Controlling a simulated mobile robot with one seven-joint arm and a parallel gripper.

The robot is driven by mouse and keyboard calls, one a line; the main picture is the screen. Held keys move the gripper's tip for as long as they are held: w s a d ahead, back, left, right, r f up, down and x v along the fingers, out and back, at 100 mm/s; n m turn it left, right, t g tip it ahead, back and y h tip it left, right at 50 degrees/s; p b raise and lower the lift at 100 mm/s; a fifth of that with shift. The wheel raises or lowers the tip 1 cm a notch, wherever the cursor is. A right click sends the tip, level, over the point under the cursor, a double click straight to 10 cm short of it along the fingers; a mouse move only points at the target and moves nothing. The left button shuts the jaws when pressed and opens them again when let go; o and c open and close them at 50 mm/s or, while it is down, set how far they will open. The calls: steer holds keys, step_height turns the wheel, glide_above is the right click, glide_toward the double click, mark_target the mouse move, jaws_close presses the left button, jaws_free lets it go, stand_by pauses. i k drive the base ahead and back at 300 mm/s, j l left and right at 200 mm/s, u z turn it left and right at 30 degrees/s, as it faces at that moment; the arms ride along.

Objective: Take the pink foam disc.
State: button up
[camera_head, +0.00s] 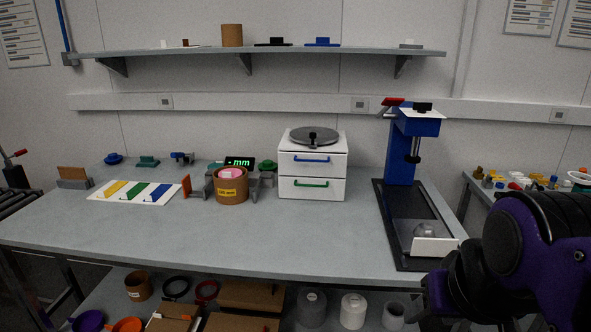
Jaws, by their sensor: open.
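The pink foam disc (231,172) shows at the top of a brown cardboard tube (231,190) with a yellow label, near the middle of the workbench. The disc's upper face is visible. The tube's wall hides its lower part, so I cannot tell how deep it sits. My gripper (428,308) is dark and low at the right, in front of the bench edge and far from the disc. It is open, and its fingers are hard to make out against the dark background.
A measuring device with a green "mm" display (240,162) stands around the tube. A white drawer unit (313,165) stands to its right, and a blue press (411,155) farther right. A white board with coloured strips (135,192) lies left. The bench (290,235) is clear in front.

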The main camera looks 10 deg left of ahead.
mark_target(228, 174)
steer(key=i+j, duration=0.15)
steer(key=j, duration=0.25)
steer(key=i+j, duration=0.1)
steer(key=j, duration=0.3)
steer(key=i+j, duration=0.15)
steer(key=j, duration=0.25)
steer(key=i+j, duration=0.15)
steer(key=j, duration=0.25)
